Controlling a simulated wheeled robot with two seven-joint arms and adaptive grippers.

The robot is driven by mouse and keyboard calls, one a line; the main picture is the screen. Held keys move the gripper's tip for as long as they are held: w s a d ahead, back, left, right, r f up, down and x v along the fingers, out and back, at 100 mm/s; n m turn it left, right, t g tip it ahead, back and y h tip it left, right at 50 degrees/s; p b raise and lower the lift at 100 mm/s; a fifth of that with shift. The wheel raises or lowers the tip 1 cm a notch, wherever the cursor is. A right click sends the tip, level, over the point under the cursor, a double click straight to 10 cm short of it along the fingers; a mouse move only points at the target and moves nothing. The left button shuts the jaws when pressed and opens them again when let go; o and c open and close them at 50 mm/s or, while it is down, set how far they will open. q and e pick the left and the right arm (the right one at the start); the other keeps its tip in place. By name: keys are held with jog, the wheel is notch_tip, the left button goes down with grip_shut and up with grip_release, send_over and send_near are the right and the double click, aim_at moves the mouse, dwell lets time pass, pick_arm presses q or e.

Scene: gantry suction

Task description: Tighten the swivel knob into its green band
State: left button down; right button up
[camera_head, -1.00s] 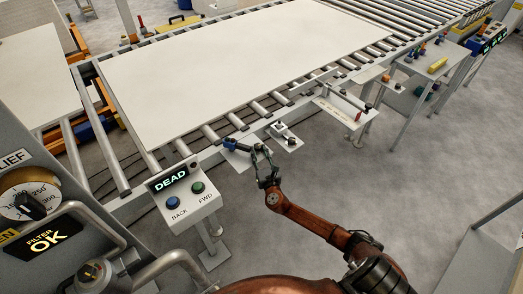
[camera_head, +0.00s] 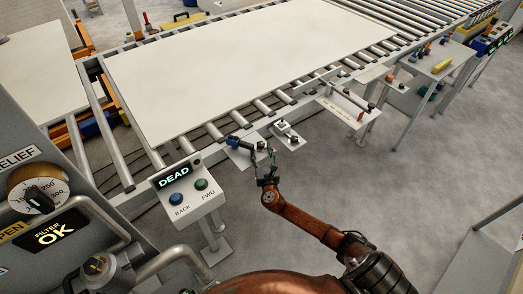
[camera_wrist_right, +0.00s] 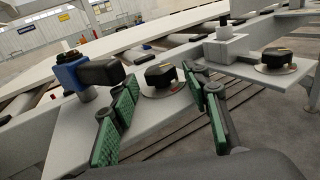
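A black knob (camera_wrist_right: 160,74) sits on a round dial with a red mark, on a grey plate (camera_wrist_right: 60,133). A similar black knob (camera_wrist_right: 276,57) on a round dial stands on another plate to the right; which one is the swivel knob is not labelled. I cannot make out a green band on either dial. My right gripper (camera_wrist_right: 161,80) is open, its green-padded fingers on either side of the nearer knob in the picture; contact cannot be told. It also shows in the head view (camera_head: 263,154) at the conveyor's side. My left gripper is not in view.
A blue clamp with a black handle (camera_wrist_right: 88,70) stands left of the nearer knob, close to the left finger. The conveyor carries a large white sheet (camera_head: 240,65). A "DEAD" control box (camera_head: 190,195) stands left of my right arm.

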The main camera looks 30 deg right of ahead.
jog(key=v, duration=1.2)
